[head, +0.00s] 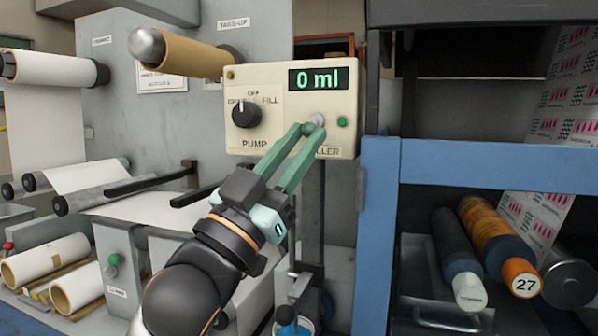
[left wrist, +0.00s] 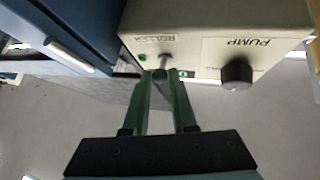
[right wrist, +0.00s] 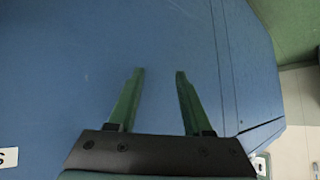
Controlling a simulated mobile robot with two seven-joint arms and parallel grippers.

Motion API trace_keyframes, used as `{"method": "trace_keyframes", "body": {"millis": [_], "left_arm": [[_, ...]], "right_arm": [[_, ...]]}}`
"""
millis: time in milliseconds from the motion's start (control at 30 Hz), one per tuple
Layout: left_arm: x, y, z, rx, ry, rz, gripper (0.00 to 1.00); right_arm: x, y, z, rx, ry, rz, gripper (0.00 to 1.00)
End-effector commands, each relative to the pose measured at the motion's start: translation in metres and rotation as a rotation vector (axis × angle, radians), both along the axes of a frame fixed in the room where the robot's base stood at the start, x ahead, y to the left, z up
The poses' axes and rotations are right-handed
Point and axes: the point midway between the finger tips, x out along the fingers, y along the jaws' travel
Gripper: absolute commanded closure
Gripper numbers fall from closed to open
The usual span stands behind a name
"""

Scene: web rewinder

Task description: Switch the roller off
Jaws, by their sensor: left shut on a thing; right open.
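The cream control box (head: 268,86) hangs at the upper middle of the head view, with a green "0 ml" display (head: 318,79). The roller switch (head: 317,119) is a small metal toggle above the partly hidden ROLLER label. A green lamp (head: 342,121) is beside it. My left gripper (head: 312,128) is at the toggle, its green fingers shut on it; the toggle (left wrist: 165,62) also shows between the fingertips in the left wrist view. My right gripper (right wrist: 158,72) is open and empty before a blue panel (right wrist: 60,80).
The black PUMP knob (head: 246,114) is left of the toggle on the same box. A blue frame (head: 378,220) stands close on the right, with rolls (head: 490,235) on its shelf. A paper roll (head: 180,54) juts out at upper left.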

Motion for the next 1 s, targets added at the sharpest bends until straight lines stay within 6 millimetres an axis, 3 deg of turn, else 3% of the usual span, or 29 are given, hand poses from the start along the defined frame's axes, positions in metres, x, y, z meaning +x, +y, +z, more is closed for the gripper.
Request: {"method": "trace_keyframes", "body": {"millis": [33,233,867,900,1000], "left_arm": [[0.002,-0.001,-0.008,-0.01,-0.022,-0.001,1.0],[0.004,-0.001,-0.009,-0.035,-0.101,0.0,1.0],[0.005,-0.002,-0.007,-0.048,-0.147,-0.001,1.0],[0.005,-0.002,-0.007,-0.048,-0.147,-0.001,0.7],[0.005,-0.002,-0.007,-0.048,-0.147,-0.001,0.59]], "right_arm": [[0.002,0.003,-0.008,0.002,-0.002,0.006,0.5],[-0.001,0.0,-0.018,-0.003,0.001,0.004,0.5],[-0.001,-0.002,-0.021,-0.004,0.0,0.002,0.5],[-0.001,-0.002,-0.021,-0.004,0.0,0.002,0.5],[-0.001,-0.002,-0.021,-0.004,0.0,0.002,0.5]]}}
